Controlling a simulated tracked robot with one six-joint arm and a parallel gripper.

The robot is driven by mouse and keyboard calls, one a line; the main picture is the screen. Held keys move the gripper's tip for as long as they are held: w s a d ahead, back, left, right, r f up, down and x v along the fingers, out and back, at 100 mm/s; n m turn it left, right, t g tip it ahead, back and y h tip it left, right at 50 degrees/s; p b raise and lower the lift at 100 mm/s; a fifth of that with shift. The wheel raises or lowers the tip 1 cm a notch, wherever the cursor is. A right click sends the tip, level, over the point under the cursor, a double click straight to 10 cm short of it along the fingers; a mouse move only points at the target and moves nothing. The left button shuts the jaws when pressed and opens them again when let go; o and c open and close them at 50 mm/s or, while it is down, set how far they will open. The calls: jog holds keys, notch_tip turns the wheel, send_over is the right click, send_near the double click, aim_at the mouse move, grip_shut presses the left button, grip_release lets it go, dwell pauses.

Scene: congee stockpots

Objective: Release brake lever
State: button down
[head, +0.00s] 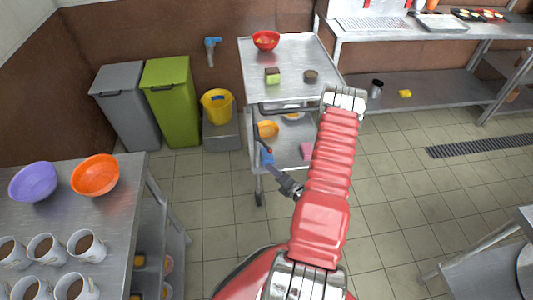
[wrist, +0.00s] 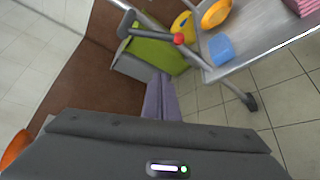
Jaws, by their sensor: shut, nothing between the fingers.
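A steel trolley (head: 286,60) stands in the middle of the head view, and its lower part is at the top right of the wrist view. A grey lever with a red knob (wrist: 179,39) sticks out at the trolley's end in the wrist view. In the head view my gripper (head: 270,166) is in front of the trolley's lower shelf.
A blue item (wrist: 220,49) and an orange bowl (wrist: 216,13) are on the trolley's lower shelf. A trolley wheel (wrist: 250,102) stands on the tiles. A green bin (head: 168,100) and yellow bucket (head: 217,105) are left of the trolley. A table with mugs (head: 46,248) is at left.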

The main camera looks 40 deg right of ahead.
aim_at(264, 144)
jog(key=x, duration=1)
jog(key=shift+s+d+r, duration=0.3)
jog(key=shift+d+r, duration=0.2)
jog(key=shift+d, duration=0.3)
jog(key=shift+s+d+r, duration=0.35)
jog(key=shift+d+r, duration=0.2)
jog(key=shift+d, duration=0.25)
